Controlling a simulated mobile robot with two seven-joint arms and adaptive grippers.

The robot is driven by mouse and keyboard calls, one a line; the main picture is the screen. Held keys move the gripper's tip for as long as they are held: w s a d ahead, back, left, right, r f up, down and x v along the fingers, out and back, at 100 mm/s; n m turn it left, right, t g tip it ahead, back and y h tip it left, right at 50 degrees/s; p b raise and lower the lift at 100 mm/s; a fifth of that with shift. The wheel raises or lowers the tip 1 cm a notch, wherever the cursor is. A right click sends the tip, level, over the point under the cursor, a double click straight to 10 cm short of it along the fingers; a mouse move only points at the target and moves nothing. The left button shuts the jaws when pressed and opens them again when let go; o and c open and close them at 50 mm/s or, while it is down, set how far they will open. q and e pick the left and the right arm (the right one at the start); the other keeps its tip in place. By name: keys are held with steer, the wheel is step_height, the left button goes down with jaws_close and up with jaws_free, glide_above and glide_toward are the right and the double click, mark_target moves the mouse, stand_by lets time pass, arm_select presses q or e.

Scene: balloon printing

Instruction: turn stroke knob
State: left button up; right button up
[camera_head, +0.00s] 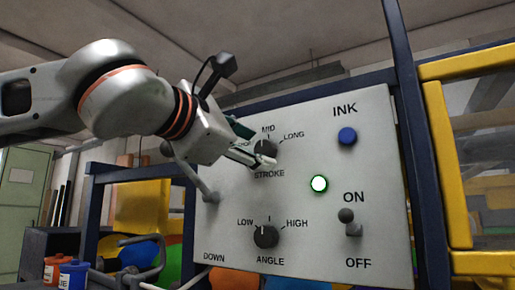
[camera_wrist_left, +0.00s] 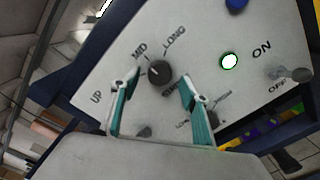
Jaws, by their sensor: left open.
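The stroke knob (camera_head: 267,147) is a round black dial with a pale pointer mark, on the upper part of a white panel (camera_head: 345,100). MID and LONG are printed around it; the label at its left is partly hidden by my gripper. The pointer seems to be near MID. My left gripper (camera_head: 256,146) is open at the knob, its lower fingertip overlapping the knob's lower edge in the head view. In the left wrist view the knob (camera_wrist_left: 160,73) lies just beyond and between the two teal-sided fingers (camera_wrist_left: 157,82). Contact cannot be told. My right gripper is not in view.
The panel also carries a blue INK button (camera_head: 347,136), a lit green-rimmed lamp (camera_head: 319,183), an ON/OFF switch (camera_head: 350,222), and an angle knob (camera_head: 266,236) below. A grey lever (camera_head: 207,188) sticks out at the left. Dark blue posts (camera_head: 408,130) frame the panel.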

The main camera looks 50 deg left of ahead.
arm_select(q)
steer(key=v, duration=1)
steer(key=shift+s+d, duration=0.1)
